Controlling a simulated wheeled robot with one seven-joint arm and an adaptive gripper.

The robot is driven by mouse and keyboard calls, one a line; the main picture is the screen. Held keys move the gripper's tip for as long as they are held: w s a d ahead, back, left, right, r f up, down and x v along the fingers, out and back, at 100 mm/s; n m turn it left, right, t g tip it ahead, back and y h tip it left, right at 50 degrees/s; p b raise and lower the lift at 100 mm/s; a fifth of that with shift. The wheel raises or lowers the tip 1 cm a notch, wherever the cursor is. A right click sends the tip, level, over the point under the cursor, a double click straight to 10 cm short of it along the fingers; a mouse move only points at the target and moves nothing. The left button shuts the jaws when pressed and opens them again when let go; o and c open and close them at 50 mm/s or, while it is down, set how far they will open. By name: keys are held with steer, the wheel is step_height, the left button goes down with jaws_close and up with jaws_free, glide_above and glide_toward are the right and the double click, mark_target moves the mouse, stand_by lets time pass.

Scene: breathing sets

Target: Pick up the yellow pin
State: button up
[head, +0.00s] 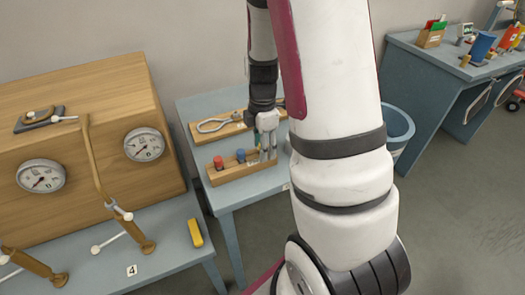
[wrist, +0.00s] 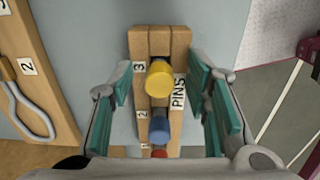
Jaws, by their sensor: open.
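The yellow pin (wrist: 158,79) stands in the slot marked 3 of the wooden pin rack (wrist: 180,37), at the far end in the wrist view. The rack also shows in the head view (head: 222,177), where my gripper hides the yellow pin. A blue pin (wrist: 158,126) and a red pin (wrist: 159,153) stand in the same rack, nearer the bottom of the wrist view. My gripper (wrist: 166,85) is open above the rack, with one teal-padded finger on each side of the yellow pin. Neither finger visibly touches it.
A second wooden board (head: 203,130) with a metal loop lies behind the rack on the small blue table. A wooden box with gauges (head: 80,120) stands at left, with a yellow block (head: 196,233) near it. A blue bin (head: 398,128) stands right of the table.

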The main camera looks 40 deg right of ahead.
jaws_close()
steer(key=shift+r, duration=0.1)
